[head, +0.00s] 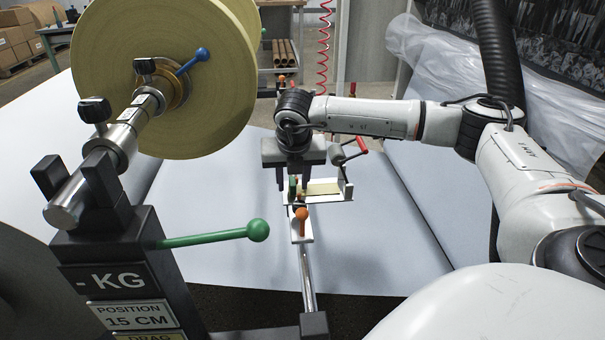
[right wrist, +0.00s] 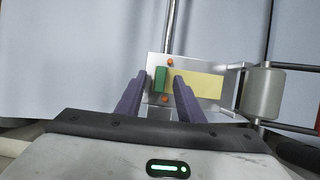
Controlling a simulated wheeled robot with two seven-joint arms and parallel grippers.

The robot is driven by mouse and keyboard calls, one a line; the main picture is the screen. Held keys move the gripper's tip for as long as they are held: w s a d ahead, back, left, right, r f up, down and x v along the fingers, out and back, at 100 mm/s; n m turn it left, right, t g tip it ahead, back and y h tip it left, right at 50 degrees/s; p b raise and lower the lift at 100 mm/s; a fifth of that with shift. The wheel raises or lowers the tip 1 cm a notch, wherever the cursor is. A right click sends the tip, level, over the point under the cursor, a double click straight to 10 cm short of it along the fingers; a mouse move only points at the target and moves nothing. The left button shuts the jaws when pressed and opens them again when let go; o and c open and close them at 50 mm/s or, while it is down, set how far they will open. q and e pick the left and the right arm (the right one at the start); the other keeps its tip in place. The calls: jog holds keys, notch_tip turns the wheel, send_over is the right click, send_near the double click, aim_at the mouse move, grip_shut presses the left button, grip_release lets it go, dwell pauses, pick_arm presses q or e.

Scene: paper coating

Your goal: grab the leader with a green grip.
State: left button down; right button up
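The leader is a yellow strip (right wrist: 200,84) with a green grip (right wrist: 161,79) at its left end, lying on a small white plate (right wrist: 150,68). In the head view the green grip (head: 293,187) is partly hidden by my right gripper, and the yellow strip (head: 323,188) extends to the right. My right gripper (head: 291,187) points down over the plate. In the right wrist view its fingers (right wrist: 160,84) stand apart on either side of the green grip, with a small gap visible on both sides. I cannot tell their exact height above it. My left gripper is not in view.
A grey roller (right wrist: 262,91) stands right of the plate. A large yellow roll (head: 165,70) on a stand with a green lever (head: 258,230) is at the left. A red-handled crank (head: 362,145) is close by.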

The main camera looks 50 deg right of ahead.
grip_shut()
jog(key=shift+r, duration=0.15)
